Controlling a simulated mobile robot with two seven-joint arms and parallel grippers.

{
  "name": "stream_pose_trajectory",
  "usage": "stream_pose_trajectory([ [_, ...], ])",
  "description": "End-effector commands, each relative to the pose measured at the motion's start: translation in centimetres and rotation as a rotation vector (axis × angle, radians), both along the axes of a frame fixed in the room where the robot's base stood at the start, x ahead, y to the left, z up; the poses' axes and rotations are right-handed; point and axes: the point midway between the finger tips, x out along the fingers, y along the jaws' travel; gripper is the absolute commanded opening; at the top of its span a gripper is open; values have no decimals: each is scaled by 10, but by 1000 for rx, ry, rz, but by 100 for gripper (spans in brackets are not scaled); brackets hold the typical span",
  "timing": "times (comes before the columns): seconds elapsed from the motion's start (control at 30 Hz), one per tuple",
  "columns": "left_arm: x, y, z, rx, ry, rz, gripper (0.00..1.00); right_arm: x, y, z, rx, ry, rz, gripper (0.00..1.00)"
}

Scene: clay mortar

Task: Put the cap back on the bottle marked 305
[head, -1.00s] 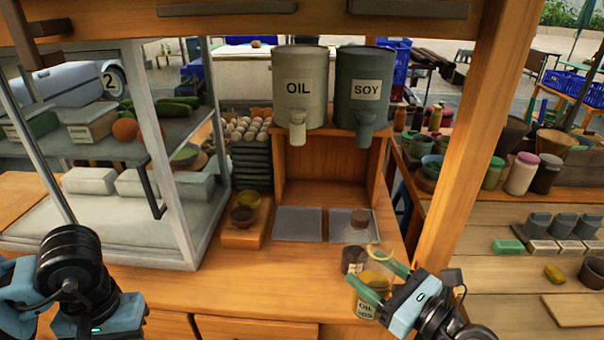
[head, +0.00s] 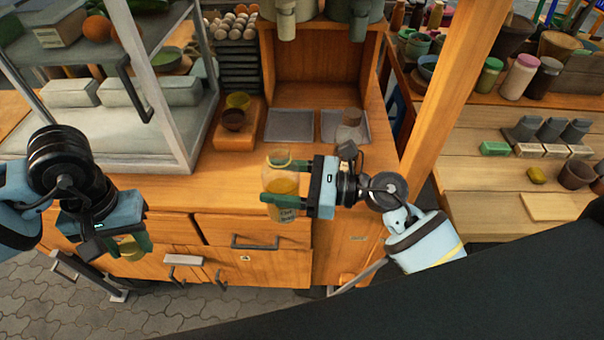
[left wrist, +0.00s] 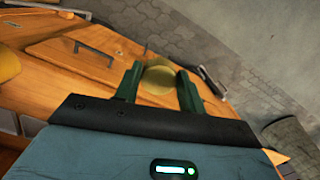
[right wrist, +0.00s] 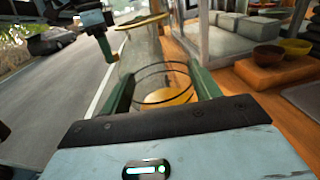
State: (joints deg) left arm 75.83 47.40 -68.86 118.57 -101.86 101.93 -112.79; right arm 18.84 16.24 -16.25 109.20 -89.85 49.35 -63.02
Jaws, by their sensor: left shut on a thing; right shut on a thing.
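My right gripper (head: 284,184) is shut on the clear glass bottle (head: 280,188), which holds yellow liquid and bears a label too small to read surely. The bottle is upright in front of the counter edge; in the right wrist view the bottle (right wrist: 148,55) has an uncapped mouth with a yellowish rim. My left gripper (head: 128,243) is shut on a round yellow cap (head: 131,248), left of the bottle and lower. The cap also shows between the green fingers in the left wrist view (left wrist: 160,80). Cap and bottle are apart.
The wooden counter (head: 215,180) has drawers and handles below. A glass jar (head: 349,130) stands at a grey tray (head: 290,126), right of a wooden block (head: 236,138) with two bowls. A metal-framed case (head: 165,120) stands at left. A wooden post (head: 455,90) rises at right.

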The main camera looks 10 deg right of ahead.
Motion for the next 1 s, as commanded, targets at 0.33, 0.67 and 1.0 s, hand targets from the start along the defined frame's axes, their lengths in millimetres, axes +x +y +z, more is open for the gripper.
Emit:
stream_pose_trajectory([
  [0.33,0,0,0,0,0,0,19,1,5,1,2,-2,20,21],
  [0.67,18,-25,14,-4,-9,-26,19,1,4,0,1,-2,19,21],
  [1.0,60,-112,72,-13,-32,-123,19,1,4,1,2,-2,19,21],
])
